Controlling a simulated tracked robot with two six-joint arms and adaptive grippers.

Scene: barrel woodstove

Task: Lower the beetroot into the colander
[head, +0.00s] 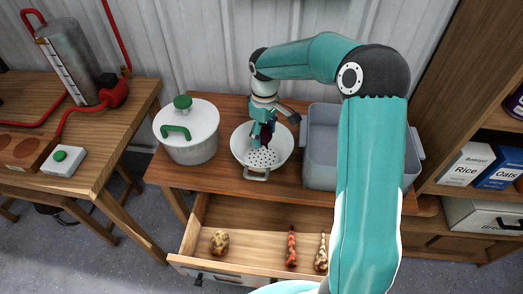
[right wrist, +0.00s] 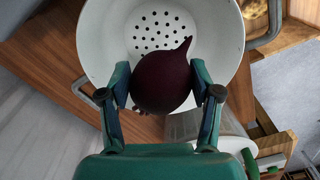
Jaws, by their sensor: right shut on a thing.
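A white colander (head: 279,158) with a perforated bottom and metal handles stands on the wooden table. My right gripper (head: 264,136) is over the colander, pointing down. It is shut on a dark purple beetroot, partly hidden by the fingers in the head view (head: 266,141). In the right wrist view the beetroot (right wrist: 162,82) sits between both fingers of the gripper (right wrist: 162,90), with the colander's holes (right wrist: 158,30) showing beyond it. I cannot tell whether the beetroot touches the colander's bottom. My left gripper is not in view.
A white lidded pot (head: 190,147) with green handles stands left of the colander. A grey bin (head: 321,163) stands close on the right. Below, an open drawer (head: 262,262) holds several vegetables. Shelves with Rice (head: 463,166) and Oats boxes (head: 502,172) are at right.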

